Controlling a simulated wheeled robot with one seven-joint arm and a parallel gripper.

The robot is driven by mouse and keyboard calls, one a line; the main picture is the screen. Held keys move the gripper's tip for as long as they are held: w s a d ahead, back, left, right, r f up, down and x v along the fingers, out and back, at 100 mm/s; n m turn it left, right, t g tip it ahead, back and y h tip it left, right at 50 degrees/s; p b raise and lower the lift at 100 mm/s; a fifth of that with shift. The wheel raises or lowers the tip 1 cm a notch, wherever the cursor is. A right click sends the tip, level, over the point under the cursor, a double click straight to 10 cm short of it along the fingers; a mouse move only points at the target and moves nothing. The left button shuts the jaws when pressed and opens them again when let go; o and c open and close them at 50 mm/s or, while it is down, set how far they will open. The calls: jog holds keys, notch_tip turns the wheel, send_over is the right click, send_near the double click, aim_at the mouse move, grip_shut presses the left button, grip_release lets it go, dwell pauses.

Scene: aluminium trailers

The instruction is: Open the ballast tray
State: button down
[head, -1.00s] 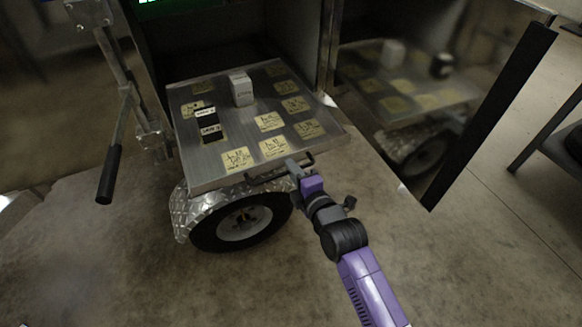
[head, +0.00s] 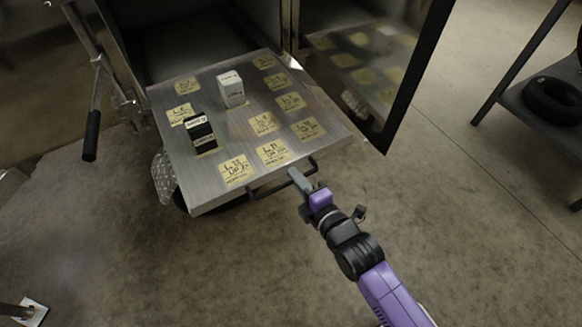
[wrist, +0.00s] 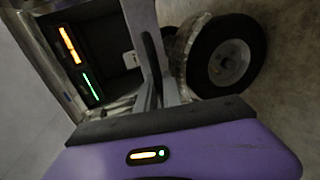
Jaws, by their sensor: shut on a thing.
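The ballast tray (head: 226,141) is a flat metal slide-out tray with yellow labels, extending out of the trailer's dark opening in the head view. A white block (head: 230,91) and a black block with white labels (head: 201,133) stand on it. A dark bar handle (head: 264,192) runs along its front edge. My gripper (head: 300,182) is shut on the handle near its right end. In the wrist view the fingers (wrist: 157,90) show, but the handle between them is not clear.
A mirror-like metal door panel (head: 375,75) stands open at the right of the tray. A lever with a black grip (head: 91,135) hangs at the left. A wheel (wrist: 227,58) is below the tray. A shelf with a tire (head: 553,100) stands far right. Floor in front is clear.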

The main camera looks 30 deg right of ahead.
jog(key=shift+s+f, duration=0.15)
jog(key=shift+s, duration=0.1)
jog(key=c, duration=1.8)
grip_release()
jog(key=p+v, duration=0.1)
jog(key=v, duration=0.6)
jog(key=shift+s+p, duration=0.4)
